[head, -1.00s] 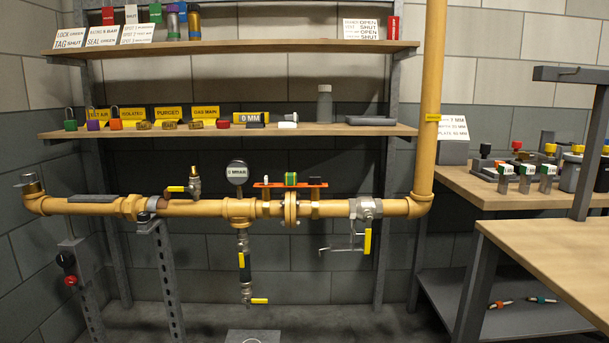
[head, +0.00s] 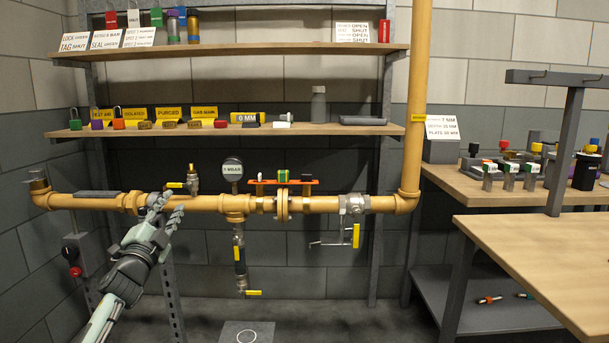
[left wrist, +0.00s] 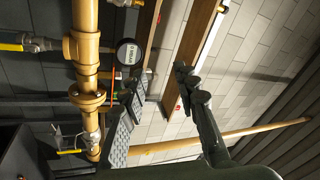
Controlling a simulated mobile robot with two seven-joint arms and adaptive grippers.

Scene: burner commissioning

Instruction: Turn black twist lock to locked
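A small black piece (head: 307,178) that looks like the twist lock sits at the right end of the orange bar (head: 265,182), above the yellow pipe flange. A green block (head: 283,174) and a white piece (head: 260,178) sit on the same bar. The black piece is too small to read its position. My left gripper (head: 167,206) is in front of the pipe's left part, left of the gauge and well short of the bar. Its fingers are apart and empty; they also show spread in the left wrist view (left wrist: 158,78). My right gripper is not in view.
The yellow pipe (head: 330,203) carries a round gauge (head: 232,170) and yellow-handled valves. A shelf with padlocks and tags (head: 340,130) hangs above. A workbench (head: 540,245) is at right.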

